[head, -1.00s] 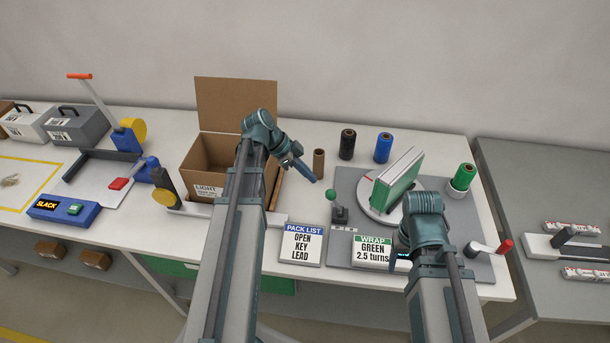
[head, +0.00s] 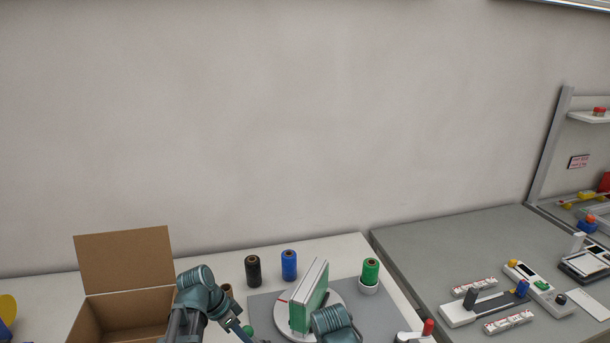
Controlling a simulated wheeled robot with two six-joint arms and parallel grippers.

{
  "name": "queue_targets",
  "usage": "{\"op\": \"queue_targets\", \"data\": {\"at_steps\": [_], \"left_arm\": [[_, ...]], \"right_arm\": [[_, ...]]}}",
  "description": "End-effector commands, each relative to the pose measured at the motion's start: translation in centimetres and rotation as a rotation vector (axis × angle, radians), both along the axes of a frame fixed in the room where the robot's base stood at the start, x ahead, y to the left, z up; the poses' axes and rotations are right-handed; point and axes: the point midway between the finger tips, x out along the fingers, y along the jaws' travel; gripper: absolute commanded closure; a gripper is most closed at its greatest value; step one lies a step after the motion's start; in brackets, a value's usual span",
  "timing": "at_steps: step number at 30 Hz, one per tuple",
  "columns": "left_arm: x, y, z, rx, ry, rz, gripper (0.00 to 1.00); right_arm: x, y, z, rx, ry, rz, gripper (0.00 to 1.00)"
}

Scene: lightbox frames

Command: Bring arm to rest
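My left arm (head: 193,295) comes up from the bottom edge in front of the cardboard box. Its gripper (head: 243,334) points down and right at the bottom edge, mostly cut off, so its fingers cannot be judged. My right arm (head: 335,325) shows only as a teal wrist part at the bottom edge, in front of the turntable. The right gripper is not visible.
An open cardboard box (head: 125,312) stands at left. A turntable (head: 334,298) carries a green and white block (head: 308,300). Black (head: 252,271), blue (head: 289,265) and green (head: 370,272) spools stand behind. A grey table (head: 470,255) adjoins at right.

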Motion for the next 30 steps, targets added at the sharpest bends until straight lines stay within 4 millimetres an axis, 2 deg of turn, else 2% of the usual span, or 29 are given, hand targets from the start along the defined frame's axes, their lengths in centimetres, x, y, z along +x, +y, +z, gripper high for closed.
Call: {"op": "queue_targets", "data": {"at_steps": [1, 3, 6, 10, 15, 18, 30], "left_arm": [[-1.9, -2.5, -1.0, 0.053, 0.053, 0.031, 1.00], [-3.7, -4.7, -1.8, 0.134, 0.116, 0.106, 1.00], [-6.1, -7.1, -2.8, 0.250, 0.170, 0.219, 1.00], [-8.7, -9.3, -3.5, 0.376, 0.185, 0.356, 1.00], [-10.6, -10.6, -3.7, 0.471, 0.165, 0.485, 1.00], [-11.1, -10.9, -3.7, 0.495, 0.155, 0.525, 1.00], [-11.1, -11.0, -3.7, 0.503, 0.151, 0.545, 1.00]], "right_arm": [[0.0, 0.0, -0.5, 0.000, 0.000, 0.000, 0.36], [0.0, 0.0, -0.8, 0.000, 0.000, 0.000, 0.36], [0.0, 0.0, -1.2, 0.000, 0.000, 0.000, 0.36], [0.0, 0.0, -1.7, 0.000, 0.000, -0.001, 0.36], [0.0, 0.0, -2.0, 0.000, 0.000, -0.001, 0.36], [0.0, 0.0, -2.0, 0.000, 0.000, -0.001, 0.36], [0.0, 0.0, -2.0, 0.000, 0.000, -0.001, 0.36]]}}
